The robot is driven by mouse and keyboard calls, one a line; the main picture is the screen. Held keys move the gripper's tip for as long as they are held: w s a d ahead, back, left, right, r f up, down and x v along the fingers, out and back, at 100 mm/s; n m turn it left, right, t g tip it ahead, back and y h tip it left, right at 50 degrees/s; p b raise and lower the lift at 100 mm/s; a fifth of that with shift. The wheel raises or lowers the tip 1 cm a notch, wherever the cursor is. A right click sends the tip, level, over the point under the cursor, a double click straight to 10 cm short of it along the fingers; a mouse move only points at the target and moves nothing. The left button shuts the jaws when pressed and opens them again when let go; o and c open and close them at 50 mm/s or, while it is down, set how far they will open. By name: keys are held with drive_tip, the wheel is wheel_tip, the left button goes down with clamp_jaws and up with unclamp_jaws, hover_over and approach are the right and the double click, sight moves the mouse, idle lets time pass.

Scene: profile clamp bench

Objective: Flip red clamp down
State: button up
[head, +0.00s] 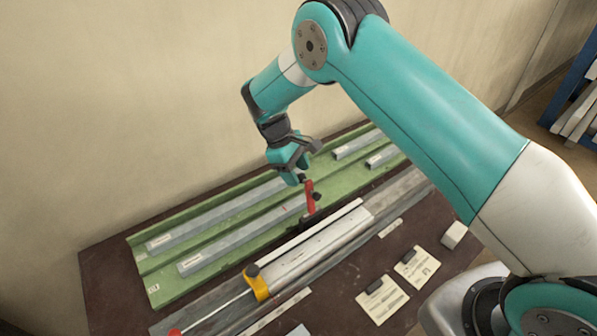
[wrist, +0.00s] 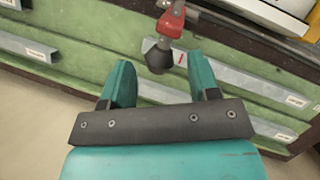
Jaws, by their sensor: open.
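The red clamp (head: 310,197) stands upright on the bench beside the metal rail, with a black tip and a dark base. In the wrist view, the red clamp (wrist: 172,20) shows at the top centre, its black rubber tip (wrist: 159,57) just beyond and between the fingers. My gripper (head: 293,176) is just to the upper left of the clamp. In the wrist view, my gripper (wrist: 160,82) is open, with empty space between its teal fingers. I cannot tell whether a finger touches the clamp.
A yellow clamp (head: 256,283) with a long rod sits at the near end of the rail (head: 315,245). A green tray (head: 165,285) with several grey profiles (head: 215,215) lies behind.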

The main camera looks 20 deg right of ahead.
drive_tip(key=shift+x, duration=0.75)
clamp_jaws()
drive_tip(key=shift+a, duration=0.1)
